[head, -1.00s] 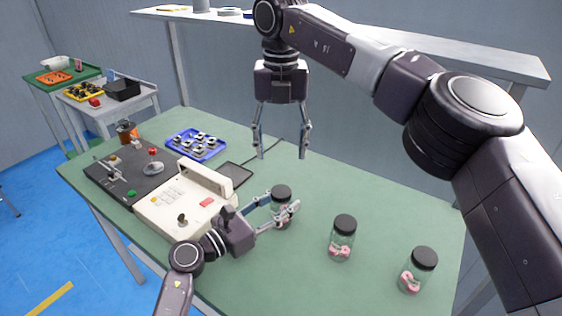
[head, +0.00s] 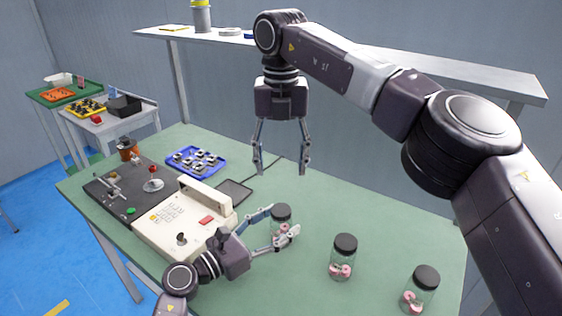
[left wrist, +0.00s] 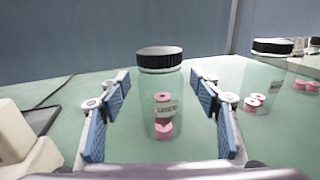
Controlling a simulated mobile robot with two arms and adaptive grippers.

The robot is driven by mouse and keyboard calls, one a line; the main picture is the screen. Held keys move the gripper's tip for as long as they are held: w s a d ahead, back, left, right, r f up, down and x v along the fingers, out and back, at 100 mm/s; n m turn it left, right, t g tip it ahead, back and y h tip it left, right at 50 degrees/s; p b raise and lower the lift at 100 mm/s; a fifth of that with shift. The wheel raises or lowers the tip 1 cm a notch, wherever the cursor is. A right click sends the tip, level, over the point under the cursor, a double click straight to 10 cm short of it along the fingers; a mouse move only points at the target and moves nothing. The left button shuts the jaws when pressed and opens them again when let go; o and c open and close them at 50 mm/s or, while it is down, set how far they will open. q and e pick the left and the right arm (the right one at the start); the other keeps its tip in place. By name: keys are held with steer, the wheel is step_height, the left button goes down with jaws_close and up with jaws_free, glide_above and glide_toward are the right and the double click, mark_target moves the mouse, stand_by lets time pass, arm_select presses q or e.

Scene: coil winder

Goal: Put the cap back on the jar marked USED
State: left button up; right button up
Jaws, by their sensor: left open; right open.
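Three clear jars with black caps stand upright on the green table: a left jar (head: 282,225), a middle jar (head: 342,262) and a right jar (head: 416,298). Each has a cap on top and pink spools inside. My left gripper (head: 280,222) is open around the left jar, a finger on each side. In the left wrist view this jar (left wrist: 163,110) stands between the blue pads with gaps at both sides; its cap (left wrist: 159,59) is above the pads. My right gripper (head: 281,172) is open and empty above the table's back.
A cream winder console (head: 178,225) stands left of the left jar. A blue tray (head: 196,161) of parts lies behind it, near a dark flat pad (head: 234,193). A shelf (head: 400,71) runs along the back. Bare table lies between the jars.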

arm_select(q)
steer(key=v, duration=1.1)
